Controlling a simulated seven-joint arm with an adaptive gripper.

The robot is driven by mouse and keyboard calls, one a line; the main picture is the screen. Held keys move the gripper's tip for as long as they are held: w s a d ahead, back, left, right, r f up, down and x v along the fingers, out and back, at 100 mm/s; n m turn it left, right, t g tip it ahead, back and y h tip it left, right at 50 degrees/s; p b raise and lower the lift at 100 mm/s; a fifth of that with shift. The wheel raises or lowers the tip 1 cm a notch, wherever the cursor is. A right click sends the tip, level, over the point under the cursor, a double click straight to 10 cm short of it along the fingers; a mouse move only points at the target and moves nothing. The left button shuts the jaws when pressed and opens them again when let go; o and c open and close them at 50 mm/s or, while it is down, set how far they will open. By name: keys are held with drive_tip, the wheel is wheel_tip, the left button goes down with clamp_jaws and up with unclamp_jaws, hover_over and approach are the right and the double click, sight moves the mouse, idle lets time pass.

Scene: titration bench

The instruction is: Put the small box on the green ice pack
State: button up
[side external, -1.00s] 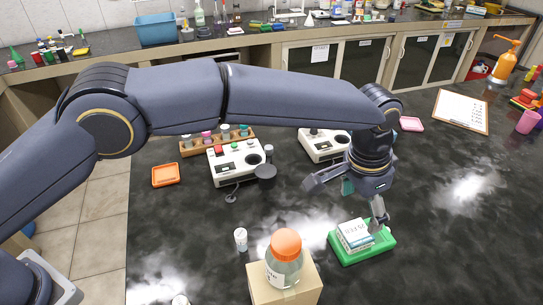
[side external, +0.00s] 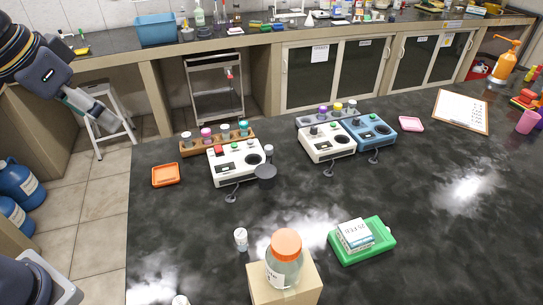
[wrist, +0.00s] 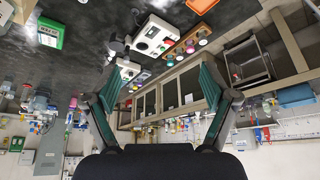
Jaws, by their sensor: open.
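The small white box (side external: 355,235) with dark print lies on top of the green ice pack (side external: 377,250) on the dark bench, in the right half of the side view. The box rests within the pack's left part, and the pack's right end is bare. In the wrist view the box (wrist: 49,31) and the ice pack (wrist: 42,42) show at the upper left, far from my fingers. My gripper (side external: 95,108) is at the upper left of the side view, well away from both. In the wrist view my gripper (wrist: 158,95) is open, with nothing between its fingers.
A cardboard box (side external: 257,290) bearing an orange-capped bottle (side external: 285,262) stands left of the ice pack. A small white vial (side external: 240,239) stands nearby. White and blue instruments (side external: 370,131) and a vial rack (side external: 216,139) are farther back. The bench right of the pack is clear.

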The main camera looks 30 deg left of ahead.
drive_tip(key=s+a+f+n, duration=0.1)
drive_tip(key=s+a+f, duration=0.2)
drive_tip(key=s, duration=0.2)
drive_tip(key=shift+s+f+t+y, duration=0.25)
drive_tip(key=shift+s+t+y, duration=0.05)
drive_tip(key=shift+s, duration=0.1)
